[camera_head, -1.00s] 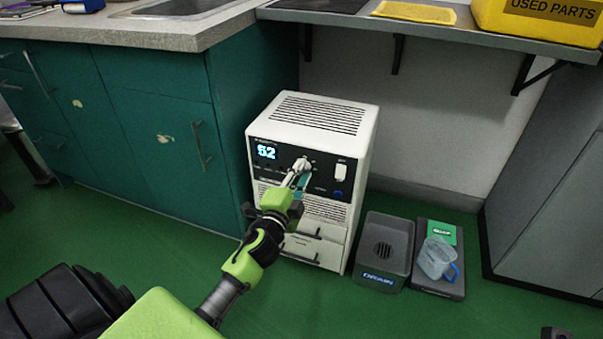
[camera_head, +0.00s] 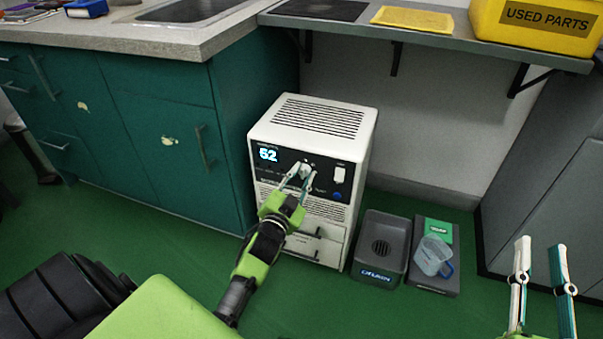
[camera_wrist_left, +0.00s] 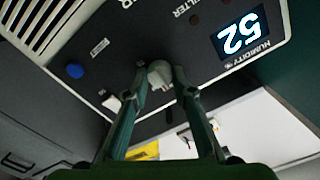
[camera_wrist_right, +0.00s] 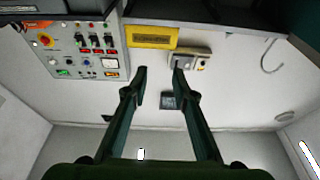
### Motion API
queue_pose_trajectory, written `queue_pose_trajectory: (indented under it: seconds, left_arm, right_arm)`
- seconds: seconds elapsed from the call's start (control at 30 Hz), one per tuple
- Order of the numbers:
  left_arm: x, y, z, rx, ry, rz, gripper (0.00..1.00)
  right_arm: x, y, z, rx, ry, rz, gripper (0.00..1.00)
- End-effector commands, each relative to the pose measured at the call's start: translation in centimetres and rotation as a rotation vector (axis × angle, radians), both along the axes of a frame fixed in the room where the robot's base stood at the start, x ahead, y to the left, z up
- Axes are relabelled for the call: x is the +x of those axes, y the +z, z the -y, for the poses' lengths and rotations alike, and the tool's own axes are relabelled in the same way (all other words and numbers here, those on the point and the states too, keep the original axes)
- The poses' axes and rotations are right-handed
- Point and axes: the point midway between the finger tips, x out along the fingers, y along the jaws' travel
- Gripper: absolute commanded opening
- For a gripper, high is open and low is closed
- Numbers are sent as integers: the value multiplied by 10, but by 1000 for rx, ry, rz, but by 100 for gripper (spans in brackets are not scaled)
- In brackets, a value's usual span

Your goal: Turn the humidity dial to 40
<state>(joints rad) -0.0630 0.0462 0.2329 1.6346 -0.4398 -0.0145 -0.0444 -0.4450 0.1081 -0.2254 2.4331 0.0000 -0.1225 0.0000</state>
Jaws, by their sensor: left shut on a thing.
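The white dehumidifier (camera_head: 311,122) stands on the green floor beside the teal cabinet. Its lit display (camera_head: 268,154) reads 52, and the display also shows in the left wrist view (camera_wrist_left: 240,36), labelled humidity. The pale round dial (camera_wrist_left: 160,74) sits on the dark panel. My left gripper (camera_head: 303,172) is at the panel, its two fingers on either side of the dial, shut on it. The same fingers show in the left wrist view (camera_wrist_left: 158,82). My right gripper (camera_head: 538,250) is at the lower right, raised, open and empty. It also shows open in the right wrist view (camera_wrist_right: 159,72).
A grey drain tray (camera_head: 363,258) and a dark base (camera_head: 437,280) with a clear jug (camera_head: 433,256) stand on the floor right of the machine. A shelf with a yellow used-parts bin (camera_head: 540,24) overhangs behind. Open floor lies in front.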

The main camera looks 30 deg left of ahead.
Motion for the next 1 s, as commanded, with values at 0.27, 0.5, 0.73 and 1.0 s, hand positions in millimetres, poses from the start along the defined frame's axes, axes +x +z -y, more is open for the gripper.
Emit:
queue_pose_trajectory:
  seconds: [0.27,0.5,0.73,1.0]
  left_arm:
    - [0,-1,-1,-37,2,6,2]
    - [0,-1,0,-38,1,7,2]
    - [0,-1,0,-37,1,7,41]
    - [0,-1,0,-35,1,8,41]
  right_arm:
    - [3,-15,1,-18,-4,-69,25]
    - [3,-16,1,-19,-4,-72,25]
    - [3,-16,1,-19,-4,-72,25]
    - [3,-15,1,-19,-3,-69,25]
